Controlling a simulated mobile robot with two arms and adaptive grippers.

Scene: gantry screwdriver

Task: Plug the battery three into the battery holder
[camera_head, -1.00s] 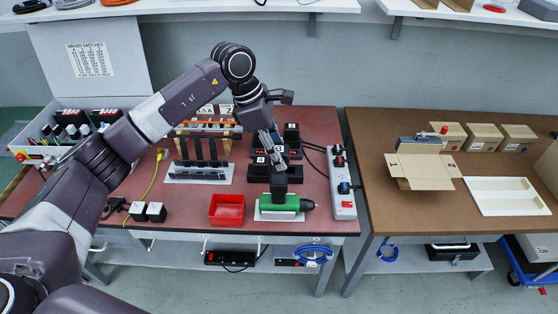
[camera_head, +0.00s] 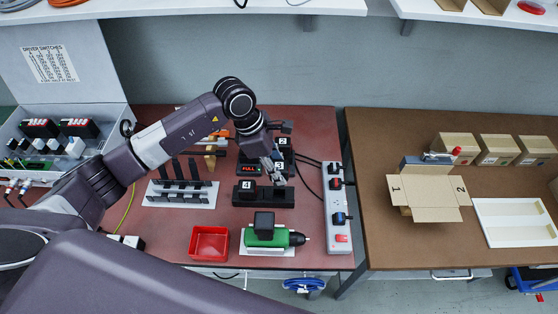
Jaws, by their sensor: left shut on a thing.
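My left gripper (camera_head: 275,159) reaches down over the back right of the red-topped bench. It is shut on a small black battery (camera_head: 280,167) whose white label seems to read 3. The black battery holder (camera_head: 274,203) lies just in front of and below the gripper. Battery four (camera_head: 247,187) sits upright at the holder's left end; the right part looks free. I cannot tell whether the held battery touches anything behind it. Battery two (camera_head: 284,142) stands farther back, partly behind the gripper. My right gripper is not in view.
A charger with a red FULL display (camera_head: 249,169) stands behind the holder. A green drill (camera_head: 266,237) lies in front, beside a red tray (camera_head: 209,243). A power strip (camera_head: 337,210) is to the right. A white rack with black uprights (camera_head: 181,194) is to the left.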

